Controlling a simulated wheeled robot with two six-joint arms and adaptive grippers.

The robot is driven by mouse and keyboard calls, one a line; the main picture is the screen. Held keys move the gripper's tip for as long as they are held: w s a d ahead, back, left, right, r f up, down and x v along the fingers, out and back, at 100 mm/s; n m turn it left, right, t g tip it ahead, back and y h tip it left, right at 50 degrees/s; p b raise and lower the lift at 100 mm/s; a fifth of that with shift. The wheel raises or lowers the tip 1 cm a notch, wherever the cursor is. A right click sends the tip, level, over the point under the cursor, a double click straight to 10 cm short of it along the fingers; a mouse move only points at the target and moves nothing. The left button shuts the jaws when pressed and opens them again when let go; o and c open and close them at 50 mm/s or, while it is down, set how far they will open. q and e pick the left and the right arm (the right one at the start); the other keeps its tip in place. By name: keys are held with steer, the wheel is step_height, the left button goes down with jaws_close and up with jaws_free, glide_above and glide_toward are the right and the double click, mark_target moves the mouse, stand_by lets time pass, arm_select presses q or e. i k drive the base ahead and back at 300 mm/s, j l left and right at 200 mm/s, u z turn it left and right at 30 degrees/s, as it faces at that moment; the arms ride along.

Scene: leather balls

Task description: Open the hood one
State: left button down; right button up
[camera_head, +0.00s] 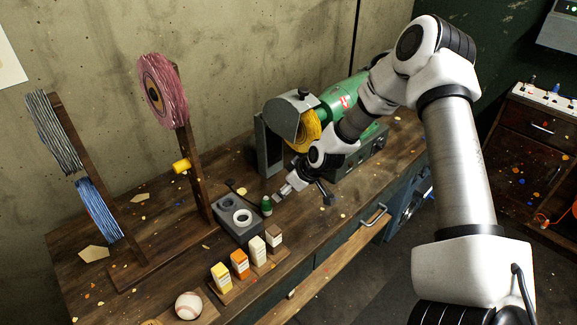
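A green machine (341,95) stands on the bench with a grey rounded hood (284,119) over a yellow wheel (312,127). A black knob (303,93) sits on top of the hood. Part of the yellow wheel shows beside the hood; my arm covers part of the machine. My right gripper (281,192) points down-left, in front of and below the hood, apart from it in the picture. Its fingertips are close to a small green bottle (266,206). They are too small to tell whether they are open or touching it. My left gripper is not in view.
A grey block with round holes (233,231), small boxes (239,263) and a white ball (188,305) are on the bench (170,235). Wooden stands hold thread (56,140) and a pink roll (160,92). A dark rod with a knob (327,196) lies right of the gripper.

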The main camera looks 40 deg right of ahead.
mark_target(281, 113)
steer(key=k+z, duration=0.1)
steer(key=z, duration=1.15)
